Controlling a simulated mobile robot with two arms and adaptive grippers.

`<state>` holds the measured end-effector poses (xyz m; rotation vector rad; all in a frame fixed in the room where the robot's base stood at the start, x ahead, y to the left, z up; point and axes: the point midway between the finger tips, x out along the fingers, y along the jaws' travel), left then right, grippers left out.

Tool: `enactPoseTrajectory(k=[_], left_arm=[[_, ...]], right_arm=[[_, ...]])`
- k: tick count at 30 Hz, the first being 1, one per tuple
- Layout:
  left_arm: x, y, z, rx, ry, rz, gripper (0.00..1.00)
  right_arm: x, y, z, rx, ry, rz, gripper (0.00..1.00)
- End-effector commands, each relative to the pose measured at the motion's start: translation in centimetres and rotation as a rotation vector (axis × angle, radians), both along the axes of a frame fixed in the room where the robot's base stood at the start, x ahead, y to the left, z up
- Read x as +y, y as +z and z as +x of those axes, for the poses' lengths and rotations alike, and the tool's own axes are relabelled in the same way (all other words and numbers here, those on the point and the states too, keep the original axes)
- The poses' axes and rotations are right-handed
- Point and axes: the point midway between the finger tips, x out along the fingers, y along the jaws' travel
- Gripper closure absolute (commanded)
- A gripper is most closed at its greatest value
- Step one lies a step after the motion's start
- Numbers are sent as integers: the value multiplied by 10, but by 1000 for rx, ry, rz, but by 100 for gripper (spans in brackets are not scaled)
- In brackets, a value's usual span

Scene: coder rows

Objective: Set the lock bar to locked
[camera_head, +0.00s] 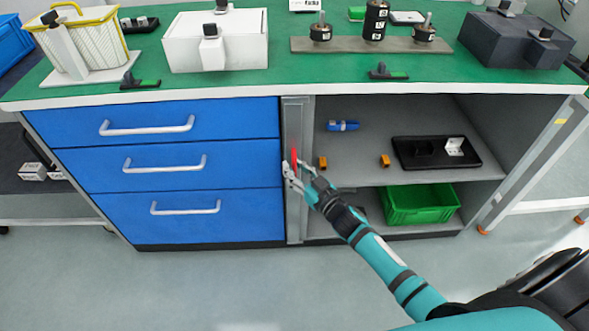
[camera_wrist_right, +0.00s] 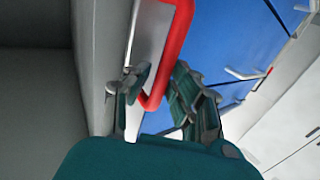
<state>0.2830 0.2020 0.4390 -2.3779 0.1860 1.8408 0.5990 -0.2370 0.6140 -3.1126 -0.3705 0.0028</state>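The red lock bar (camera_head: 295,157) is at the metal post (camera_head: 294,115) between the blue drawers and the open shelf. In the right wrist view the red bar (camera_wrist_right: 176,45) is a bent handle along a pale metal strip. My right gripper (camera_head: 297,171) is at the lower part of the bar. In the wrist view its fingers (camera_wrist_right: 158,88) are apart, with the bar's lower bend between them. The left finger is very close to the bar; I cannot tell if it touches. Part of the bar is hidden by the gripper in the head view. My left gripper is not in view.
Blue drawers (camera_head: 196,162) with protruding handles are left of the post. The shelf on the right holds a black tray (camera_head: 405,153) and a green crate (camera_head: 433,216). The green worktop (camera_head: 275,75) above carries several objects. Floor in front is clear.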

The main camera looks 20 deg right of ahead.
Motion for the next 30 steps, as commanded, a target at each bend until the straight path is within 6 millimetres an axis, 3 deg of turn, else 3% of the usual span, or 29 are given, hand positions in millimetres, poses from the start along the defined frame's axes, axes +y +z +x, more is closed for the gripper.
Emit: enactPoseTrajectory(k=[8, 14, 30], left_arm=[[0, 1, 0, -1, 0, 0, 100], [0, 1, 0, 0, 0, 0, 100], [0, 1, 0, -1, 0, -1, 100]], right_arm=[[1, 0, 2, -1, 0, 0, 77], [0, 0, 2, -1, 0, 0, 100], [1, 0, 1, 1, 0, 1, 100]])
